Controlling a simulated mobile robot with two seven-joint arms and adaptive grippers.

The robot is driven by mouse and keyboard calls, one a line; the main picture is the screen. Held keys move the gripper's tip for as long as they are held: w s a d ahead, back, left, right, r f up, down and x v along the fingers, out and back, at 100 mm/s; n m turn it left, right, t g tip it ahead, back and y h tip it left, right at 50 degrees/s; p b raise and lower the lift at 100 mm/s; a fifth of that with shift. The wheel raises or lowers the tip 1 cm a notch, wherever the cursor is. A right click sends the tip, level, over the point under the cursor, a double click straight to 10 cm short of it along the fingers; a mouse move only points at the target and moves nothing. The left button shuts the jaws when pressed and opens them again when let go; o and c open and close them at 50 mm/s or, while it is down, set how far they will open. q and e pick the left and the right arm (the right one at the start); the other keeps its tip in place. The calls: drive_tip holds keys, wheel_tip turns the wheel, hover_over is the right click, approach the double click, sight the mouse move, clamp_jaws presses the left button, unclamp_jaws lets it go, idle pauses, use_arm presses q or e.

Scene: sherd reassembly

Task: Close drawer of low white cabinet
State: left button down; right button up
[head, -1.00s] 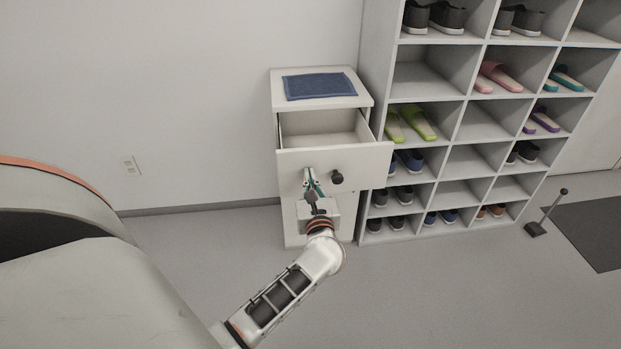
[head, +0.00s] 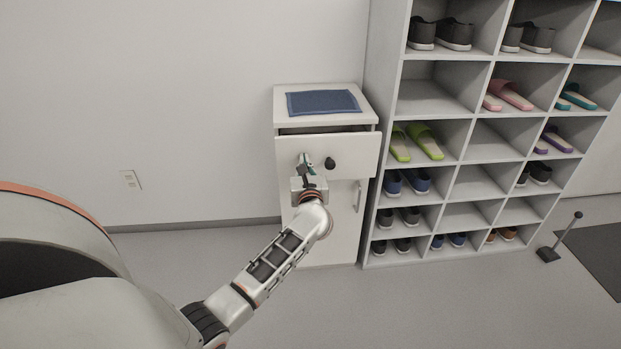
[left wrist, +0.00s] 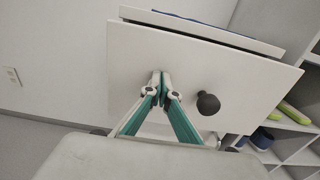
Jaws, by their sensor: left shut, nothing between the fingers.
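The low white cabinet (head: 342,225) stands against the wall, left of the shoe rack. Its top drawer (head: 352,150) is open by only a narrow gap below the cabinet top. The drawer front also shows in the left wrist view (left wrist: 240,75), with its round dark knob (left wrist: 208,103). My left gripper (head: 304,158) is shut and empty, its fingertips at the drawer front just left of the knob (head: 330,163). In the left wrist view the closed fingertips (left wrist: 160,78) meet the drawer front or are very close to it. My right gripper is not in view.
A tall shoe rack (head: 427,97) with several pairs of shoes stands close on the right. A lower door with a handle (head: 358,196) is below the drawer. Floor to the left (head: 180,262) is clear.

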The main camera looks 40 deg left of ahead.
use_arm(q)
drive_tip(key=b+x, duration=0.1)
drive_tip(key=x, duration=0.5)
drive_tip(key=shift+r, duration=0.2)
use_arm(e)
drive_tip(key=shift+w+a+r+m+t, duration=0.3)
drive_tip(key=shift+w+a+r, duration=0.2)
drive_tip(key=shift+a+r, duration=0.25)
